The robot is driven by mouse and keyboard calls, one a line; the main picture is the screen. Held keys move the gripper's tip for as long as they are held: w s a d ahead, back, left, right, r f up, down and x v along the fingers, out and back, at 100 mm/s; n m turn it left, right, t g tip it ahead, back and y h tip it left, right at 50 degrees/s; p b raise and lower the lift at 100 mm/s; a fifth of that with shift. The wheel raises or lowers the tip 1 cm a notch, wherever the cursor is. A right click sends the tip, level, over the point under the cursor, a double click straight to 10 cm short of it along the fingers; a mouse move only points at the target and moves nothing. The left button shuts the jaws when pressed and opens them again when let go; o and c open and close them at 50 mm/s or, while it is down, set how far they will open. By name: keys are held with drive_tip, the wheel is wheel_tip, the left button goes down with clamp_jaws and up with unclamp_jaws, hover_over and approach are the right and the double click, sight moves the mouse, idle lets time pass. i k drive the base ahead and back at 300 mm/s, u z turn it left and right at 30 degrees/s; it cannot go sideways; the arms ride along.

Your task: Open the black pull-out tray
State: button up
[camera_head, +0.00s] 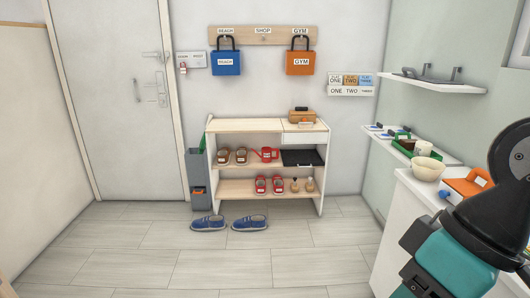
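A black tray (302,158) sits at the right end of the upper level of the pale wooden shoe rack (233,126), under a white box-like section of the top. It looks flat and dark. How far it stands out from the rack cannot be told from here. Part of my arm, black and teal, shows large at the lower right, near the white counter and far from the rack. My gripper's fingers are not visible in this view.
Blue shoes (249,223) lie on the floor before the rack. A grey bin (199,175) stands at its left, by the white door (110,95). A white counter (398,215) with a bowl (427,169) and an orange box (467,186) runs along the right. The middle floor is clear.

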sight(299, 158)
drive_tip(key=u, duration=0.6)
drive_tip(key=i, duration=2.05)
drive_tip(key=z, duration=0.15)
drive_tip(key=i, duration=2)
drive_tip(key=z, duration=1.2)
drive_tip(key=i, duration=0.6)
drive_tip(key=z, duration=0.25)
